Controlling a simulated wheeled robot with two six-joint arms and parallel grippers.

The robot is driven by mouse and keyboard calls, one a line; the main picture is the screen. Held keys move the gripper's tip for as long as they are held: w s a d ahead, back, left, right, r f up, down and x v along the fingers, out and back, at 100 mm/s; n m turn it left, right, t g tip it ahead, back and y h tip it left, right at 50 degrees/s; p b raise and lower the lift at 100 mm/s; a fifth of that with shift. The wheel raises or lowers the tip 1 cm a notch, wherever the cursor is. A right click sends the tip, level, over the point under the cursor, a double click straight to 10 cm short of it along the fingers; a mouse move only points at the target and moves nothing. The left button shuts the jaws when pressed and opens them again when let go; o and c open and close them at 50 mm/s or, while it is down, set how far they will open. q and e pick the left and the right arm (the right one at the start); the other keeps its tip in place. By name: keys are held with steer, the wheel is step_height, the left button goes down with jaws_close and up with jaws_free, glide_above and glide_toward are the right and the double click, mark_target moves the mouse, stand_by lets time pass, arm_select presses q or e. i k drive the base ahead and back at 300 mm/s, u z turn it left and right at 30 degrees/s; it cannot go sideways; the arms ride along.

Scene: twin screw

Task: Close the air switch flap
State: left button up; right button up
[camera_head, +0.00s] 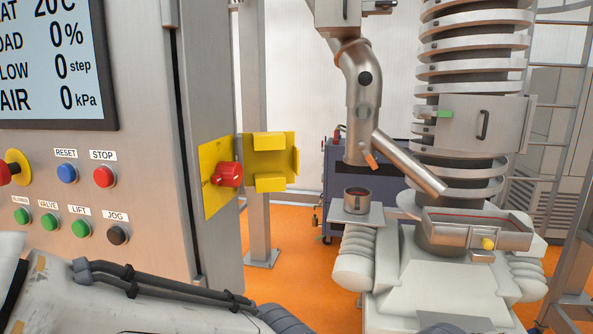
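The air switch is a red rotary knob (229,174) on a yellow plate (216,200) fixed to the side of the steel cabinet. The yellow flap (270,162) stands open to the right of the knob. It sticks out from the plate, with its inner side and raised tabs showing. The knob is uncovered. Part of my arm with dark cables crosses the bottom left, well below the switch. Neither of my grippers shows in the head view, so their state cannot be seen.
The cabinet (150,175) carries a display (52,65) and several push buttons on the left. A grey post (258,225) stands behind the flap. On the right are a bent steel pipe (365,95), a spiral column (470,90), a cup (357,202) and a tray (500,238).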

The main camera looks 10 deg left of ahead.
mark_target(269, 161)
steer(key=u, duration=0.05)
steer(key=k, duration=0.45)
steer(key=z, duration=0.75)
steer(key=i, duration=1.55)
steer(key=u, duration=0.75)
